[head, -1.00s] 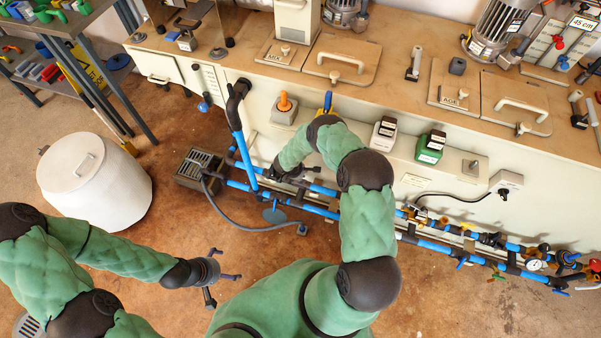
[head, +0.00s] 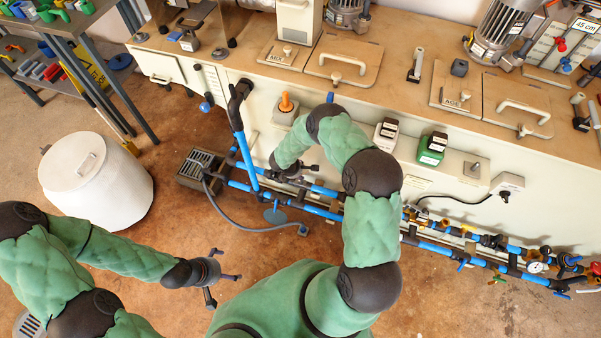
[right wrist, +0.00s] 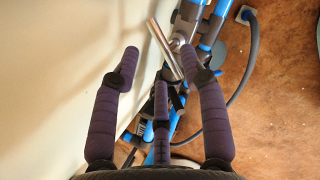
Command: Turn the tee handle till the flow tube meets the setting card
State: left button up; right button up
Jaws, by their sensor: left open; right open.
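The setting card (head: 587,24), a white label reading "45 cm", stands at the top right on a pale gauge board (head: 549,46). I cannot make out the flow tube's level there. In the right wrist view a shiny metal bar (right wrist: 165,50), apparently the tee handle, slants between my open right fingers (right wrist: 158,55), near a round metal hub. I see no finger closed on it. In the head view my right gripper (head: 291,172) is low at the bench front over the blue pipes, partly hidden by its wrist. My left gripper (head: 222,277) is open and empty above the floor.
Blue pipes (head: 322,210) with valves run along the bench front (head: 225,75). A grey hose (head: 250,228) lies on the floor. A white drum (head: 95,185) stands at the left.

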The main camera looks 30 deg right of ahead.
jog(key=v, duration=0.6)
jog(key=shift+a+r, duration=0.1)
dwell(0.4)
jog(key=s+a+r+m+g+y+p, duration=0.35)
jog(key=s+a+m+y, duration=0.4)
jog(key=s+a, duration=0.85)
jog(key=s+a+r+m+t+y+p, duration=0.1)
jog(key=s+a+r+m+t+p, duration=0.1)
jog(key=s+r+m, duration=0.5)
jog(key=a+r+m+p, duration=0.1)
jog(key=m+p, duration=0.1)
jog(key=m, duration=0.3)
dwell(0.4)
